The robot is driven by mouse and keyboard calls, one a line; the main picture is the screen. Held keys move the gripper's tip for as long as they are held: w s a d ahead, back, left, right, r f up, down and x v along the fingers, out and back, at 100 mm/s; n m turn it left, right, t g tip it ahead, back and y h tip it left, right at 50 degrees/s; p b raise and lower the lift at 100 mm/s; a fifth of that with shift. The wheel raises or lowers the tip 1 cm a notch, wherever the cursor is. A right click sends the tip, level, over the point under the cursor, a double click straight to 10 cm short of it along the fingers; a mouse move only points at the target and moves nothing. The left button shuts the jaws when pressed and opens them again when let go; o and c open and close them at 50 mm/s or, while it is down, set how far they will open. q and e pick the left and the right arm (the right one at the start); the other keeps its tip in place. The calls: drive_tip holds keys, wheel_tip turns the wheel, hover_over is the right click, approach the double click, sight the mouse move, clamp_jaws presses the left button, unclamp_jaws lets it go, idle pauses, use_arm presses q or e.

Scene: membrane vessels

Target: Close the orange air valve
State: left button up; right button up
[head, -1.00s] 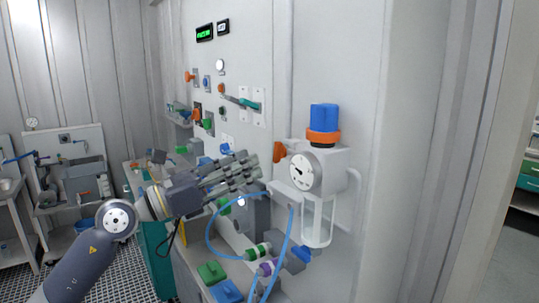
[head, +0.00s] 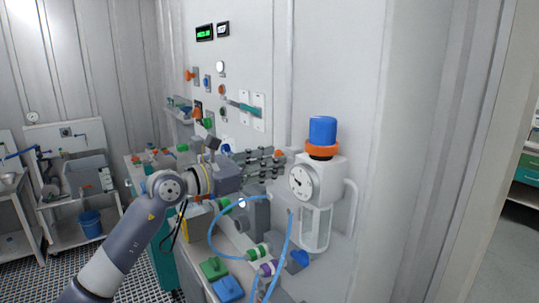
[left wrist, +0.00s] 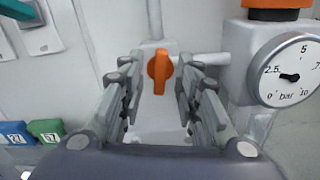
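The orange air valve handle (left wrist: 159,70) stands upright in the left wrist view, centred between my left gripper's two fingers. In the head view only a small part of the handle (head: 280,154) shows beyond the fingertips, left of the white regulator (head: 325,172). My left gripper (head: 282,160) is open, with its fingers on either side of the handle; it also shows in the left wrist view (left wrist: 158,82). I cannot tell whether a finger touches the handle. The pressure gauge (left wrist: 289,76) needle points near 2.5 bar. My right gripper is not in view.
Blue hoses (head: 213,226) loop below the regulator. A green block (head: 213,268) and a blue block (head: 228,289) lie on the bench under my left arm. Wall switches and a teal-handled lever (head: 244,106) are above. The floor at the right is clear.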

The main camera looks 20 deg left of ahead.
use_arm(q)
drive_tip(key=shift+w+d, duration=0.1)
drive_tip(key=shift+w, duration=0.05)
clamp_jaws()
drive_tip(key=shift+m+b, duration=7.55)
drive_tip(key=shift+m, duration=0.35)
